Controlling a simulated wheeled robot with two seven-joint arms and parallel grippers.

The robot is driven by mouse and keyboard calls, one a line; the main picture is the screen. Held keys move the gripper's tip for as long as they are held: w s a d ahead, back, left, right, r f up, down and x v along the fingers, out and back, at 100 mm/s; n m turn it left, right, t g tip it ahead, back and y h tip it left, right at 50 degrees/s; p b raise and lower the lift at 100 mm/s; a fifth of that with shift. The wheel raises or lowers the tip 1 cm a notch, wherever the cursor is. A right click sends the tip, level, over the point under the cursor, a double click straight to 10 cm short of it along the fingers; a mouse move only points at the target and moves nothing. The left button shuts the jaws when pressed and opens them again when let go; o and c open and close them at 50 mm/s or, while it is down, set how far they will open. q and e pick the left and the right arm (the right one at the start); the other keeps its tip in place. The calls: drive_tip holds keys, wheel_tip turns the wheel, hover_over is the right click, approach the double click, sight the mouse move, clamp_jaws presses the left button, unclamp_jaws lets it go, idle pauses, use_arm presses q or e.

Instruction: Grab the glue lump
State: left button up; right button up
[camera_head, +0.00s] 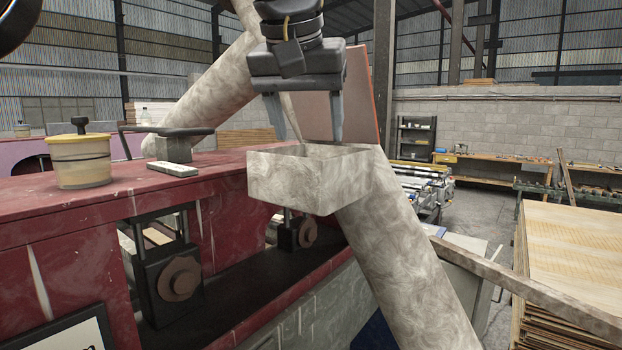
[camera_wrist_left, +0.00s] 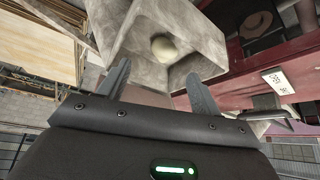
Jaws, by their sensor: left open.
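The glue lump (camera_wrist_left: 163,47) is a small pale rounded lump inside an open-topped, mottled grey box (camera_head: 282,184). In the left wrist view it lies on the floor of the box (camera_wrist_left: 205,32); in the head view the box's front wall hides it. My left gripper (camera_head: 306,139) points down over the box, open, with its two fingertips near the level of the rim. In the left wrist view the spread fingers (camera_wrist_left: 158,71) appear on either side of the lump, with nothing between them. My right gripper is not in view.
The box sits beside a red machine (camera_head: 120,215). On the machine's top are a yellow-lidded tub (camera_head: 80,165), a small white sign (camera_head: 172,169) and a dark-handled grey block (camera_head: 180,145). A veneer stack (camera_head: 575,245) stands at right. Mottled pipe-like shapes pass behind and below the box.

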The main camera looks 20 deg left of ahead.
use_arm(q)
drive_tip(key=w+f, duration=0.1)
drive_tip(key=w, duration=0.1)
drive_tip(key=shift+w+a+f, duration=0.1)
drive_tip(key=shift+w+f, duration=0.25)
drive_tip(key=shift+w, duration=0.05)
drive_tip(key=shift+f, duration=0.2)
drive_tip(key=f, duration=0.2)
drive_tip(key=w+f, duration=0.1)
drive_tip(key=shift+w+a+f+p, duration=0.1)
drive_tip(key=shift+a+f+p, duration=0.15)
drive_tip(key=shift+a+p, duration=0.15)
drive_tip(key=shift+w+f, duration=0.25)
drive_tip(key=shift+w, duration=0.15)
drive_tip(key=shift+d, duration=0.15)
drive_tip(key=shift+s+d+r, duration=0.15)
drive_tip(key=shift+s, duration=0.15)
drive_tip(key=shift+c, duration=1)
drive_tip(key=shift+s, duration=0.15)
drive_tip(key=shift+c, duration=1.2)
drive_tip(key=c, duration=0.7)
drive_tip(key=shift+c, duration=1.3)
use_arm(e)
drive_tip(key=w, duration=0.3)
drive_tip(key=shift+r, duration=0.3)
